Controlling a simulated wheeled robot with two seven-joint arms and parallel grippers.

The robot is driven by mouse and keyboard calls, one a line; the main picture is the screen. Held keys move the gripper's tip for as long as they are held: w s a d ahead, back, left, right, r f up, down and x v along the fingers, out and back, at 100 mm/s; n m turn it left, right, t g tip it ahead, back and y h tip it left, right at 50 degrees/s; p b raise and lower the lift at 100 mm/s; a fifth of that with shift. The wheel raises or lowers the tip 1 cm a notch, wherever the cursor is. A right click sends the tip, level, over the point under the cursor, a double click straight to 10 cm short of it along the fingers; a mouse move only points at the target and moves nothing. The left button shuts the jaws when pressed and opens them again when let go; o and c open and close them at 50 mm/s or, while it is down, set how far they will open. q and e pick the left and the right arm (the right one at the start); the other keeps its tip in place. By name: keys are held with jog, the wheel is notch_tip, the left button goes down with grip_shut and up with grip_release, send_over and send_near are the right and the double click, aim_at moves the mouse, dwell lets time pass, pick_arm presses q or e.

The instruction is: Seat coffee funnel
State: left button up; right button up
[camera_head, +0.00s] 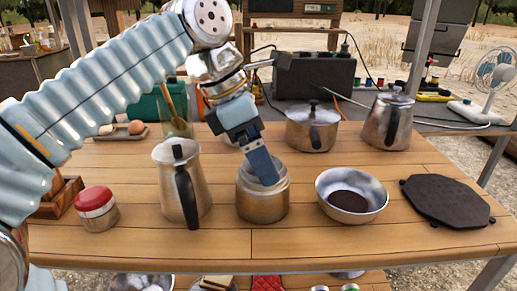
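A round metal pot base (262,203), open at the top, stands on the wooden table in the middle. My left gripper (264,170) points down from above with its fingertips at the mouth of this base. The fingers look close together, but I cannot tell if they hold anything. No funnel is clearly visible; the fingers and rim hide the inside of the base. A metal coffee pot upper part (181,188) with a black handle stands left of the base. A metal bowl (367,184) with dark grounds (349,201) sits to the right. My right gripper is not in view.
A red-lidded jar (97,209) stands at the left. A black octagonal plate (446,201) lies at the right. A lidded pot (311,129) and a metal kettle (387,121) stand behind. The table's front strip is bare.

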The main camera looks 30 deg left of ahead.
pick_arm(q)
jog(key=p+v, duration=0.5)
jog(key=v, duration=0.9)
jog(key=shift+f, duration=0.1)
